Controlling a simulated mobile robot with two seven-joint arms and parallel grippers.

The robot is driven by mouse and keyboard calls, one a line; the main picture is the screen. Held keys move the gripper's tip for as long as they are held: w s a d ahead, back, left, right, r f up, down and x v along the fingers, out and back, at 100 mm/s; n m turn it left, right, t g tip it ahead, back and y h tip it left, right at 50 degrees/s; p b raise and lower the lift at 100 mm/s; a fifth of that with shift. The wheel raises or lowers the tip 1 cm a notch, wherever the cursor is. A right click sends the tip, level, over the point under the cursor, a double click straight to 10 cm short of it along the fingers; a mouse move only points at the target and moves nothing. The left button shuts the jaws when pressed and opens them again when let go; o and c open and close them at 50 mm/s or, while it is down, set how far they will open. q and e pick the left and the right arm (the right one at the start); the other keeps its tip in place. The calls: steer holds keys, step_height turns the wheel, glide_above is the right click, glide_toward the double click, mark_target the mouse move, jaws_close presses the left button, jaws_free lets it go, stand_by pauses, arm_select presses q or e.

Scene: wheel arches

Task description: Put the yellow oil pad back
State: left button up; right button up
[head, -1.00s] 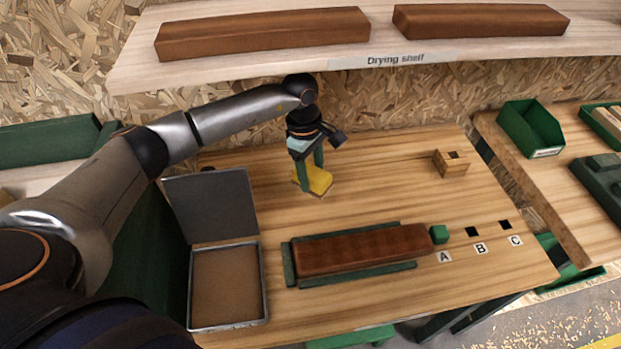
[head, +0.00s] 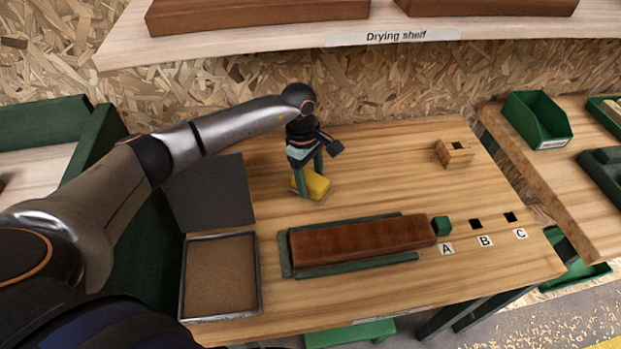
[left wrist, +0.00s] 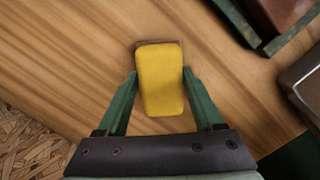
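The yellow oil pad (head: 315,187) is at the back left of the wooden workbench (head: 390,165). My left gripper (head: 309,176) points down over it with green fingers. In the left wrist view the yellow pad (left wrist: 160,82) lies between the fingertips (left wrist: 160,73), which meet both its long sides, so the gripper looks shut on it. A brown edge shows at the pad's far end. I cannot tell whether the pad is clear of the bench. An open flat metal tin (head: 220,275) with a brown inside stands at the front left, its lid raised. My right gripper is not in view.
A reddish-brown wood piece (head: 362,242) lies in a green cradle at the bench's middle. A green block (head: 441,226) sits beside label A, near holes B and C. A small wooden block (head: 454,154) stands back right. The drying shelf (head: 300,45) hangs above the back.

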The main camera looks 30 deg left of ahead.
mark_target(307, 176)
arm_select(q)
steer(key=shift+o, duration=1.4)
steer(key=shift+r+p, duration=0.3)
steer(key=r, duration=0.4)
steer(key=a+r+b, duration=0.1)
steer(key=r, duration=0.2)
steer(key=shift+r, duration=0.1)
